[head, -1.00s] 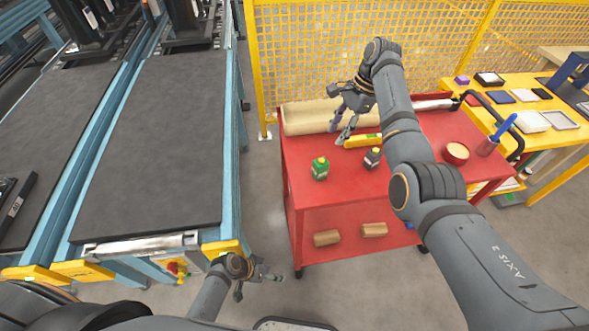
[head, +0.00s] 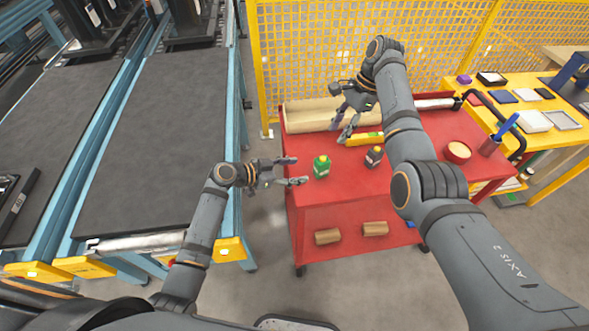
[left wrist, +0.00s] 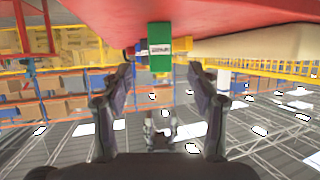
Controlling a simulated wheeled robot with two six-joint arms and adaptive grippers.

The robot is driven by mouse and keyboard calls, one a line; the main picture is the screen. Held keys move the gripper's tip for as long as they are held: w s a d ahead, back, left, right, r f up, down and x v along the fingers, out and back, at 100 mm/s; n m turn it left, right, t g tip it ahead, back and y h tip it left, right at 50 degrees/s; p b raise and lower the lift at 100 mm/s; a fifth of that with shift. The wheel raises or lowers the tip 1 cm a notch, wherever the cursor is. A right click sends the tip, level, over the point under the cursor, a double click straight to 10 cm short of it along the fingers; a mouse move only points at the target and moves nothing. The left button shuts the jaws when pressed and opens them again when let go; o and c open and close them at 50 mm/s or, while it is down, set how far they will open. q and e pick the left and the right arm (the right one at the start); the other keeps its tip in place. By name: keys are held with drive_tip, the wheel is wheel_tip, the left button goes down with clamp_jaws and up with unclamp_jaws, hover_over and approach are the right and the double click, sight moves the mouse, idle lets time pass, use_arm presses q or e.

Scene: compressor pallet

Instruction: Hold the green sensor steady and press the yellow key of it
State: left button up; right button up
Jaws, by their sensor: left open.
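The green sensor (head: 321,169) stands upright near the left edge of the red cart's top. Its yellow key (head: 322,158) is on top. My left gripper (head: 302,171) is open, just left of the sensor, with its fingertips pointing at it and a small gap between. My right gripper (head: 341,129) is open and empty above the back of the cart, behind and right of the sensor.
A dark sensor-like item (head: 374,157) stands to the right of the green one. A yellow bar (head: 360,140) and a beige roll (head: 308,117) lie behind.

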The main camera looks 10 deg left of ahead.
sight(316, 168)
use_arm(q)
drive_tip(key=shift+w+r, duration=0.1)
drive_tip(key=shift+r, duration=0.05)
drive_tip(key=shift+w+d, duration=0.15)
drive_tip(key=shift+d, duration=0.1)
drive_tip(key=x, duration=1)
drive_tip(key=shift+a, duration=0.1)
clamp_jaws()
